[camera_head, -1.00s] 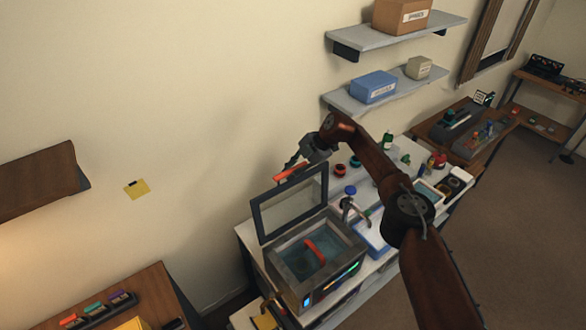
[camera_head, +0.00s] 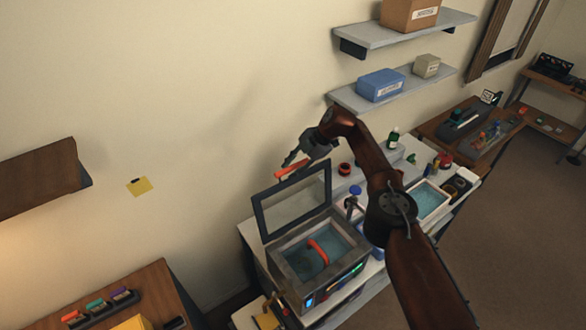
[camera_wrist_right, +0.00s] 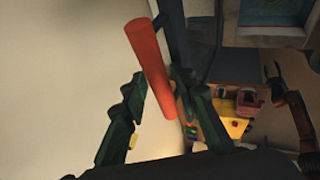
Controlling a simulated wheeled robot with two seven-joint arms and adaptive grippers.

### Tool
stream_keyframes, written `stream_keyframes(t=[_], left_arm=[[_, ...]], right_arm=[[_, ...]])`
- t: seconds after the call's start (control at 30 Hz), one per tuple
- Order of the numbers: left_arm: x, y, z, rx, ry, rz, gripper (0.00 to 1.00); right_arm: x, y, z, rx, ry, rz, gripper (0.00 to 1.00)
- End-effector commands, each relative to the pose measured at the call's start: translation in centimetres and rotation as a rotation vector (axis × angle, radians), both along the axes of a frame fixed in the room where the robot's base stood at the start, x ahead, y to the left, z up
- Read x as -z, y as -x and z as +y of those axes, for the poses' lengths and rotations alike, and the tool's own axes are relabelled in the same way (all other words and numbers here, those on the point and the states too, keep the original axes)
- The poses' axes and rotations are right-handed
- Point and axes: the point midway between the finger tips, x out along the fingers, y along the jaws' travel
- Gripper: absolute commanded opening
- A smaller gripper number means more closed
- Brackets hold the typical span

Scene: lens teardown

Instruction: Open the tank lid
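The tank (camera_head: 318,262) is a grey box on the white bench, with blue liquid and a red curved part inside. Its framed lid (camera_head: 292,208) stands raised, tilted up at the tank's back edge. The lid's red handle (camera_head: 293,172) is at the lid's upper edge. My right gripper (camera_head: 291,160) is at this handle. In the right wrist view the handle (camera_wrist_right: 150,62) runs between the two dark fingers, which stand apart, with a gap showing on the left. What looks like my left gripper (camera_wrist_right: 274,80) shows small at the right of the wrist view; its opening is unclear.
Wall shelves (camera_head: 400,90) with boxes hang above. A wooden table (camera_head: 150,285) is at lower left. The wall is close behind the lid.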

Motion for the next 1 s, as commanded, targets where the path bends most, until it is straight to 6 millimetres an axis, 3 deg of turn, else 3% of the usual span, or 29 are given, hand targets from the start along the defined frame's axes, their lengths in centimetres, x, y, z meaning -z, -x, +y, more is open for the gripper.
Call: stream_keyframes(t=[0.2,0.47,1.0], left_arm=[[0.1,0.9,0.1,-0.002,0.0,0.012,0.4],[0.0,0.5,0.2,-0.001,-0.003,0.006,0.4],[0.0,0.3,0.0,-0.001,-0.001,0.005,0.4]], right_arm=[[0.2,0.0,-0.2,0.003,0.001,0.002,0.33],[-0.6,0.0,-0.9,0.004,0.0,0.001,0.33],[-8.8,0.7,-5.7,0.002,0.001,0.001,0.33]])
